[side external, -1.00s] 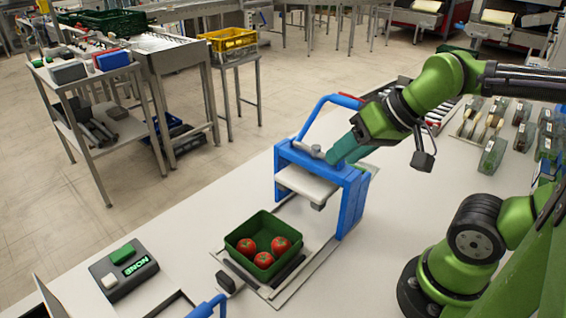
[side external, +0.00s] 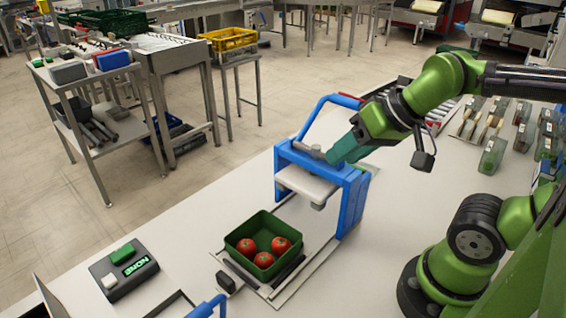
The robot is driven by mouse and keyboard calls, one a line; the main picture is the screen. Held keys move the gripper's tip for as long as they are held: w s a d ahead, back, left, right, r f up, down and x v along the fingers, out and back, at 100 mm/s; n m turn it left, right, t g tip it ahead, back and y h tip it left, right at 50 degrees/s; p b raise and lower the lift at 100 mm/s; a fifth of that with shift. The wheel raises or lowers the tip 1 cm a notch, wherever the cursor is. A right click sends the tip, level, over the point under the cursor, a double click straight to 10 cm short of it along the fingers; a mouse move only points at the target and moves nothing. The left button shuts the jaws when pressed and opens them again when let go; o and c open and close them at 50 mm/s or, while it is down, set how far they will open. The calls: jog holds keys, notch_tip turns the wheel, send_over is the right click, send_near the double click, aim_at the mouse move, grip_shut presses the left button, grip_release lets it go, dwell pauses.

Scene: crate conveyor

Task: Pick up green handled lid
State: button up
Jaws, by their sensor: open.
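I cannot clearly pick out a green handled lid. My gripper (side external: 347,152) is at the end of the green arm, just right of and above the top of the blue press frame (side external: 352,205). A dark teal, wedge-shaped part shows at its tip; I cannot tell whether it is part of the gripper or a separate thing. The individual fingertips are not distinct, and no object is clearly held between them. A green open crate (side external: 238,252) with red tomatoes (side external: 263,260) stands in front of the press, below its pale plate (side external: 306,184).
Small greenish containers (side external: 493,156) stand on the right of the table. A roller strip (side external: 432,113) lies behind my arm. The table between the press and my base is bare.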

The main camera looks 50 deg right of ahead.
jog(key=o, duration=0.3)
notch_tip(320, 180, up, 6)
jog(key=m+g+h, duration=0.2)
jog(key=m+g, duration=0.5)
jog(key=m, duration=2)
send_over(356, 166)
notch_tip(356, 166, down, 23)
jog(key=shift+r, duration=0.1)
jog(key=shift+f, duration=3.1)
